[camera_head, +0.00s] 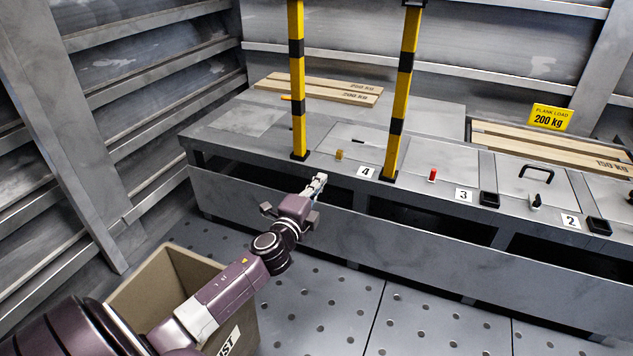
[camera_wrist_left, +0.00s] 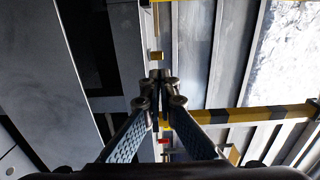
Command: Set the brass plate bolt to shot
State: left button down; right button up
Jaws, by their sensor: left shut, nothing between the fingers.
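A small brass-coloured piece (camera_head: 339,154), which looks like the brass plate bolt, sits on the grey bench panel left of the label 4. It also shows in the left wrist view (camera_wrist_left: 156,56), just beyond the fingertips. Whether it is shot or drawn cannot be told at this size. My left gripper (camera_head: 320,180) is shut and empty, at the bench's front edge, in front of the brass piece and apart from it. Its fingertips meet in the left wrist view (camera_wrist_left: 160,78). My right gripper is not in view.
Two yellow-and-black posts (camera_head: 297,80) (camera_head: 402,90) rise on either side of the brass piece. A red knob (camera_head: 432,174) and a black handle (camera_head: 537,170) stand farther right. An open tan bin (camera_head: 180,262) stands on the floor below my left arm.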

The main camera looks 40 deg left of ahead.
pick_arm(q)
jog(key=shift+v, duration=0.9)
jog(key=shift+d, duration=0.1)
